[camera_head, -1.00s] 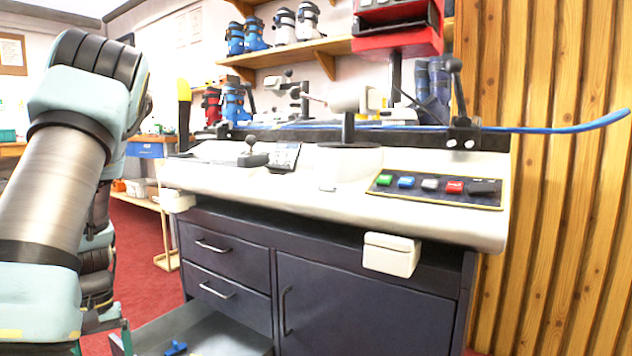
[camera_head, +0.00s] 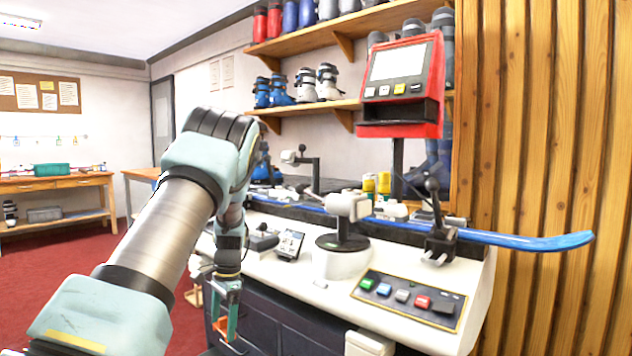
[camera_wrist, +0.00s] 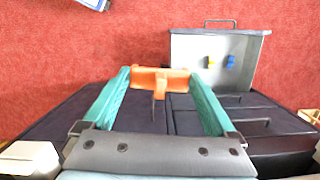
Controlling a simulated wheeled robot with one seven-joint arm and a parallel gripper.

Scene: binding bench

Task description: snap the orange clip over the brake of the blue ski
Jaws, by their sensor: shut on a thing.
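The orange clip (camera_wrist: 160,79) is held crosswise between the green fingertips of my gripper (camera_wrist: 160,85) in the wrist view. In the head view my gripper (camera_head: 226,312) hangs beside the bench's left front, with a bit of orange showing between its fingers. The blue ski (camera_head: 525,240) lies along the back of the bench, its tip jutting out past the right end. It is clamped by a dark vise (camera_head: 438,243). A white-headed post (camera_head: 347,207) stands in front of its middle. I cannot make out the brake.
The white bench top holds a button panel (camera_head: 410,299) at right and a small display (camera_head: 289,244) at left. A red machine (camera_head: 401,85) stands above the ski.

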